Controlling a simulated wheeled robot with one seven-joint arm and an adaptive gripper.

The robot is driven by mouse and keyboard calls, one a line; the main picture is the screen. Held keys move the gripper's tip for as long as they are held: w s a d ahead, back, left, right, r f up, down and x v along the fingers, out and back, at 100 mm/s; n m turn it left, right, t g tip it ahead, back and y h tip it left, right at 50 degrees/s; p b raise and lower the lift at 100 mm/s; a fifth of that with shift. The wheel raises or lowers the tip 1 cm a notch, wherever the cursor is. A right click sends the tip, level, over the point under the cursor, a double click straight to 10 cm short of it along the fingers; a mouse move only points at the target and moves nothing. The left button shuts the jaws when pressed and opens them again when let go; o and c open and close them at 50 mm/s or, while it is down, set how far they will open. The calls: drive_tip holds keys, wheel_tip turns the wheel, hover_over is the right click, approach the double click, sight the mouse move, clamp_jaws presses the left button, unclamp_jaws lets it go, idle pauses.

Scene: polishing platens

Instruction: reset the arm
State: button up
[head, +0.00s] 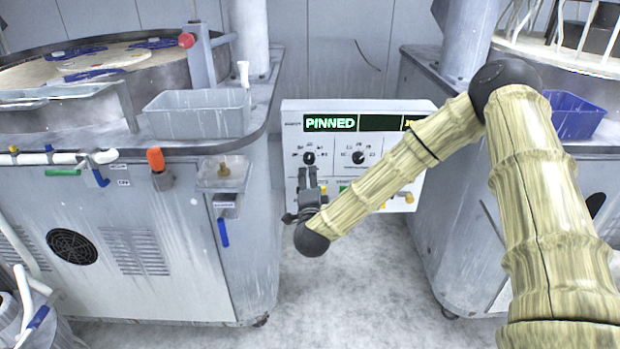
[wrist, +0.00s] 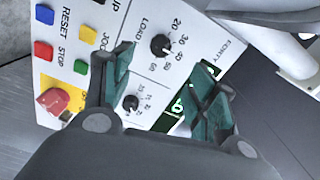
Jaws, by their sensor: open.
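My gripper (head: 309,178) is in front of the lower left part of a white control panel (head: 385,180) in the head view. In the wrist view my gripper (wrist: 165,85) shows its two green-padded fingers apart, with nothing between them but the panel face behind. My arm reaches in from the right of the head view and bends down toward the panel. I cannot tell whether the fingers touch the panel. The panel's display (head: 330,123) reads PINNED. A LOAD knob (wrist: 161,45) and a smaller knob (wrist: 130,102) show between the fingers.
Coloured buttons, including a yellow one (wrist: 88,34) and a green one (wrist: 81,66), and a red knob (wrist: 53,100) are left of the fingers. Polishing machines stand left (head: 130,225) and right (head: 425,240). A grey bin (head: 197,113) and blue bin (head: 575,115) sit on them. Floor between is clear.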

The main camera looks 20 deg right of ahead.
drive_tip(key=shift+s, duration=0.2)
drive_tip(key=s+a+f+n+g+y, duration=0.1)
drive_tip(key=s+a+f+n+y, duration=0.15)
drive_tip(key=f, duration=0.35)
drive_tip(key=s+a+f+n+g+y, duration=0.1)
drive_tip(key=s+a+f+n, duration=0.25)
drive_tip(key=f, duration=0.25)
drive_tip(key=s+a+f+n+g+y, duration=0.25)
drive_tip(key=s+f+n+g, duration=0.5)
drive_tip(key=s+f, duration=1.25)
drive_tip(key=s+d+f+n+g, duration=0.1)
drive_tip(key=s+d+n+g, duration=0.15)
drive_tip(key=s, duration=0.55)
drive_tip(key=s+d+f+n+g, duration=0.1)
drive_tip(key=s+d+f+g, duration=0.15)
drive_tip(key=s, duration=0.65)
drive_tip(key=s+d+f+n+g, duration=0.1)
drive_tip(key=s+d+g, duration=0.15)
drive_tip(key=s, duration=0.55)
wheel_tip(320, 180, up, 13)
drive_tip(key=h+p, duration=0.1)
drive_tip(key=p, duration=1.1)
drive_tip(key=shift+s+a+n+p, duration=0.15)
drive_tip(key=shift+s+n+p, duration=0.15)
drive_tip(key=shift+s, duration=0.05)
